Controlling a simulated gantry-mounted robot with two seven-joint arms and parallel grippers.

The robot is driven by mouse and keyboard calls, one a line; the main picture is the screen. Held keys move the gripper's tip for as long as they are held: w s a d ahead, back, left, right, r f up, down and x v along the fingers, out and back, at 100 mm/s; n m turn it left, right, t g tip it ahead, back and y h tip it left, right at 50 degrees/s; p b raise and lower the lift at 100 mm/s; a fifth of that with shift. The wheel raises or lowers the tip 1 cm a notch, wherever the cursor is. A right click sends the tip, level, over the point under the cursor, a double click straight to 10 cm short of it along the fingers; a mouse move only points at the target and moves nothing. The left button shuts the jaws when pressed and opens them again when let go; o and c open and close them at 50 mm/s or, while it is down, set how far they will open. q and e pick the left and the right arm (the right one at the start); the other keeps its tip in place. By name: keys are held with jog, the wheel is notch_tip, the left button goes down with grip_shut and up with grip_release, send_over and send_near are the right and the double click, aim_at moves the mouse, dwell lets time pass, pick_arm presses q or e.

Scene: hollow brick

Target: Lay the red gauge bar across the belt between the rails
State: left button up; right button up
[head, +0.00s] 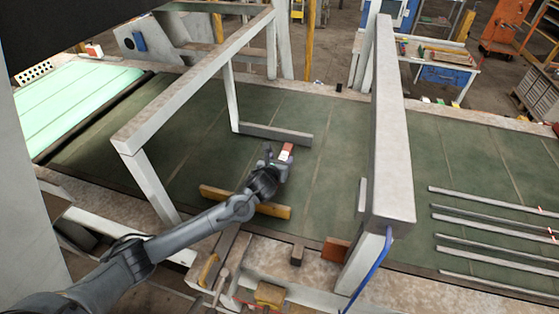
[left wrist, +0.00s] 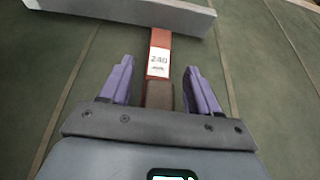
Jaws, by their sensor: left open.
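The red gauge bar (left wrist: 160,41) has a white label reading 240. In the left wrist view it runs lengthwise between my open fingers, with its far end close to a grey rail (left wrist: 125,12); I cannot tell whether they touch. In the head view a small part of the bar (head: 287,150) shows beyond my left gripper (head: 276,158), over the green belt (head: 335,185). The gripper hides the rest. The grey rail (head: 275,133) lies behind the bar and a yellow rail (head: 245,202) lies in front, partly under my arm. My right gripper is out of view.
A grey frame (head: 195,85) stands over the belt on the left, and a thick grey beam (head: 391,120) rises to the right. Several thin metal bars (head: 490,222) lie at the far right. Small blocks (head: 335,248) sit on the front ledge. The belt right of the gripper is clear.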

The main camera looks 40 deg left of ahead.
pick_arm(q)
jog(key=shift+r, duration=0.25)
jog(key=shift+v, duration=1.55)
jog(key=shift+s+d+r, duration=0.1)
jog(key=shift+s+d, duration=0.05)
jog(key=shift+s, duration=0.25)
